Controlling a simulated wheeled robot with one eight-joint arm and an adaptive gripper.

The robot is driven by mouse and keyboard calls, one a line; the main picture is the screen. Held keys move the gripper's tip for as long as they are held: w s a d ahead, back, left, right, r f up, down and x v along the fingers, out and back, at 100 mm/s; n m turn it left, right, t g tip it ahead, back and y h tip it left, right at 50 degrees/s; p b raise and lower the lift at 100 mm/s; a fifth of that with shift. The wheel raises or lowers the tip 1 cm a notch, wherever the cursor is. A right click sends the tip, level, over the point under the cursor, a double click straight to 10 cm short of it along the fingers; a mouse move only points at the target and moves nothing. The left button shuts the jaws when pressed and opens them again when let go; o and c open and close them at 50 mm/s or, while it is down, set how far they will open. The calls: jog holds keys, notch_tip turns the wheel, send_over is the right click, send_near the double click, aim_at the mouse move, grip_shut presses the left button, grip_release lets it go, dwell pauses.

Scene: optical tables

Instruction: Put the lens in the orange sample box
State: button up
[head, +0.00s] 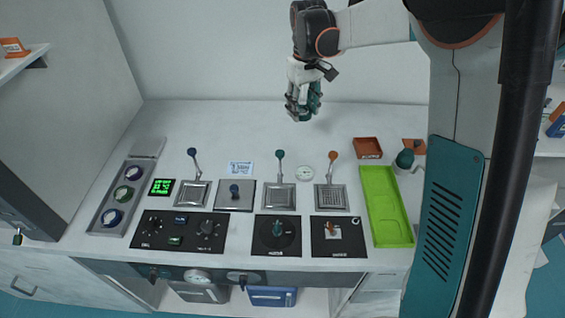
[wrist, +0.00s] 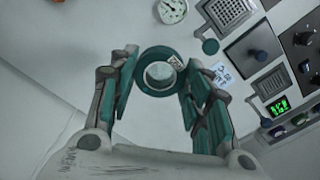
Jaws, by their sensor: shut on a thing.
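My gripper (head: 303,103) is raised above the back of the white table in the head view, near the rear wall. In the wrist view my gripper (wrist: 158,85) is shut on the lens (wrist: 141,79), a round piece with a teal ring and a clear middle, held between the fingertips. In the head view the lens is small and mostly hidden by the fingers. The orange sample box (head: 369,155) is a small open box with a label on its front. It stands on the table to the right of and below my gripper in the head view.
A green tray (head: 405,240) lies right of the control panels. A small gauge (head: 304,173) and plates with levers (head: 281,197) fill the middle. A grey rack (head: 102,212) with round pieces is at left. The table's back strip is mostly clear.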

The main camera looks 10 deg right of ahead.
aim_at(295, 162)
jog(key=shift+w+a+r, duration=0.1)
jog(key=shift+a, duration=0.35)
jog(key=shift+a+f, duration=0.25)
notch_tip(295, 162, down, 19)
jog(key=b, duration=0.6)
jog(key=shift+f, duration=0.15)
jog(key=shift+f, duration=0.1)
jog(key=shift+f, duration=0.15)
jog(key=o, duration=1.1)
jog(key=shift+c, duration=0.2)
